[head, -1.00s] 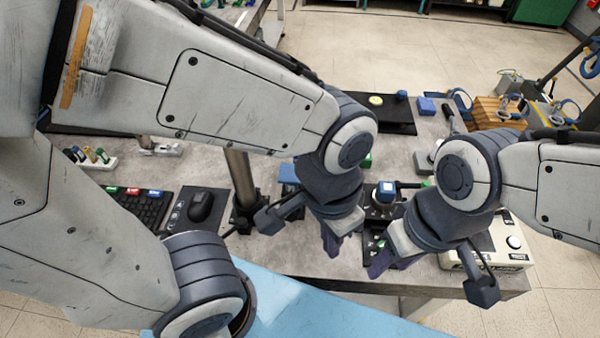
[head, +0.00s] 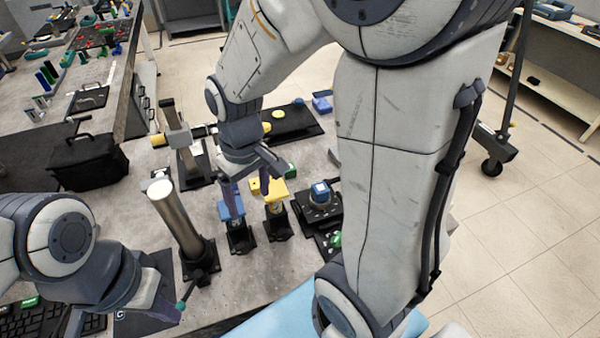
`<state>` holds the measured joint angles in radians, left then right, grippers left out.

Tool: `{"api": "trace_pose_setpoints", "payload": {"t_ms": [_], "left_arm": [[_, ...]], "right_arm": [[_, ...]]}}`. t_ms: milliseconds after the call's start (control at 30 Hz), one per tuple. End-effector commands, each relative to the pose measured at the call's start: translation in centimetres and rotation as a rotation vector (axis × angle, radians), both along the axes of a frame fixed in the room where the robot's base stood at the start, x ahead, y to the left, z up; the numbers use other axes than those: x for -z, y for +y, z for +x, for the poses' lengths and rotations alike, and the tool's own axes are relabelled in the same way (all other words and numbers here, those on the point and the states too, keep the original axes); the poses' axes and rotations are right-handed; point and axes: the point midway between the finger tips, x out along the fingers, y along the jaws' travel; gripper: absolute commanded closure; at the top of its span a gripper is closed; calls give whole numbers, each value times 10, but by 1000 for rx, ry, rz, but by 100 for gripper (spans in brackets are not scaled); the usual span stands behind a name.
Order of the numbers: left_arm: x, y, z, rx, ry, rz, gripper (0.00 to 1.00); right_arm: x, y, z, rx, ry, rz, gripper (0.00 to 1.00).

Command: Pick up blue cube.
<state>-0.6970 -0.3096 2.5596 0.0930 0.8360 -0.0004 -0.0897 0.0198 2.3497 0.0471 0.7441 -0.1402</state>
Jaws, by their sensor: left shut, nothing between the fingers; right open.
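Several blue block-like things are in the head view, and I cannot tell which is the blue cube. A blue block (head: 322,105) lies beside the black mat at the back. A small blue piece (head: 298,101) is on that mat's edge. A blue-topped piece (head: 320,190) sits on a black device. Another blue piece (head: 224,211) on a black stand is partly hidden by my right gripper (head: 250,180). That gripper is open and empty, over the blue and yellow pieces. My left gripper (head: 165,308) is shut and empty at the lower left, near the table's front.
A metal post (head: 178,220) stands between my grippers. A yellow block (head: 273,187) on a black stand is beside the blue one. The black mat (head: 305,122) carries a yellow disc. A black bag (head: 90,165) and keyboard (head: 40,322) are at left. My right arm hides the table's right part.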

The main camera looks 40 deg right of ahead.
Motion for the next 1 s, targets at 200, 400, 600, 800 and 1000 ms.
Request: {"api": "trace_pose_setpoints", "payload": {"t_ms": [200,400,600,800,1000], "left_arm": [[-13,0,0,0,0,0,100],[-17,0,0,0,0,0,100],[-19,0,0,0,0,0,100],[-22,0,0,0,0,0,100],[-25,0,0,0,0,0,100]], "right_arm": [[21,-127,36,288,24,-20,15],[36,-192,33,409,32,-27,15],[58,-204,30,433,39,-27,15],[86,-204,31,432,37,-27,15],[99,-204,31,432,36,-27,15]]}}
